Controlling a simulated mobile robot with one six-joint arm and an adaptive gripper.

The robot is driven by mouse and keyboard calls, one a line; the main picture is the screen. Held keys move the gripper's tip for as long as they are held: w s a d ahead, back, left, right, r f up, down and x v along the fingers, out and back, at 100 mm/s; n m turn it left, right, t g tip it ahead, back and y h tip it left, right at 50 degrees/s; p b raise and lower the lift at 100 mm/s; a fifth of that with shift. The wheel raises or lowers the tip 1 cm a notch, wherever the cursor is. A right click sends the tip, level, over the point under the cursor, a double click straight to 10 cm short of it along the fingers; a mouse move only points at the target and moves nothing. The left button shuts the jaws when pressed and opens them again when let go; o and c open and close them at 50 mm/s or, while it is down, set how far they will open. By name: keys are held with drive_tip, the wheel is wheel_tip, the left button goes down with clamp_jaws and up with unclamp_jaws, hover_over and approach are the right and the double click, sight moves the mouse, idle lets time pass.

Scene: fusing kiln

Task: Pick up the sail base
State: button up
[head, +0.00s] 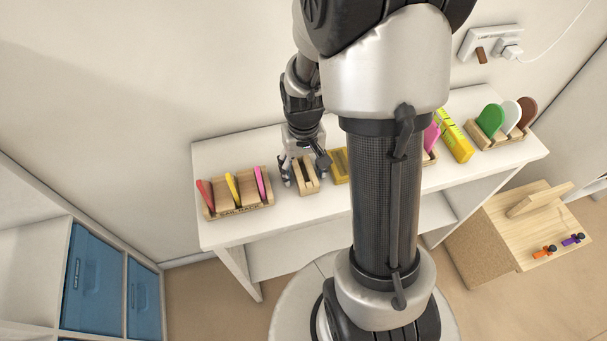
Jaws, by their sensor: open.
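A small pale wooden block with a dark slot, which looks like the sail base (308,187), stands on the white shelf top in the head view. My gripper (304,168) is open above and around it, with one finger at its left and one at its right. The fingers partly cover its back. I cannot tell whether they touch it.
A wooden rack (240,210) with red, yellow and pink pieces stands left on the white shelf unit (225,235). A yellow object (338,163) is close right of the block. Another rack (502,140) holds green, white and brown pieces. My arm hides the shelf's middle.

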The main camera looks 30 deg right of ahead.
drive_tip(key=shift+r, duration=0.1)
drive_tip(key=shift+c, duration=0.3)
drive_tip(key=c, duration=1.2)
